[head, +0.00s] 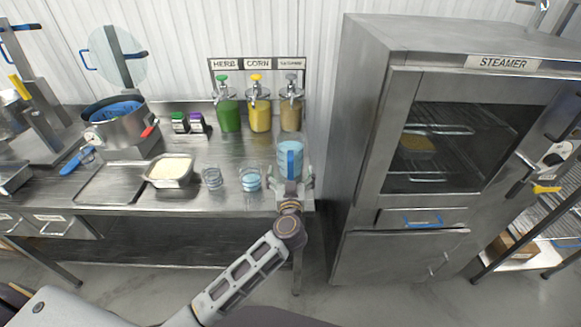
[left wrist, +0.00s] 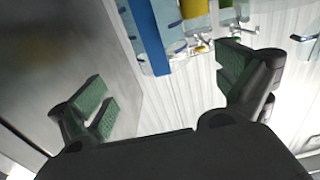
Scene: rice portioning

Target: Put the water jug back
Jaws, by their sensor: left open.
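The water jug (head: 290,155) is clear with pale blue water and a blue handle. It stands upright near the right end of the steel counter, in front of the dispensers. My left gripper (head: 293,187) is just in front of the jug, at its handle side. In the left wrist view the gripper (left wrist: 165,105) has its green-padded fingers wide apart with nothing between them. The blue handle (left wrist: 150,38) shows beyond the fingertips, at the top of that view. I cannot tell from the head view whether a finger touches the jug. My right gripper is not in view.
A glass with blue water (head: 250,180) and an empty glass (head: 212,179) stand left of the jug. A rice pan (head: 170,183) is further left. Herb, corn and third dispensers (head: 258,112) stand behind. The steamer (head: 350,150) rises close on the right.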

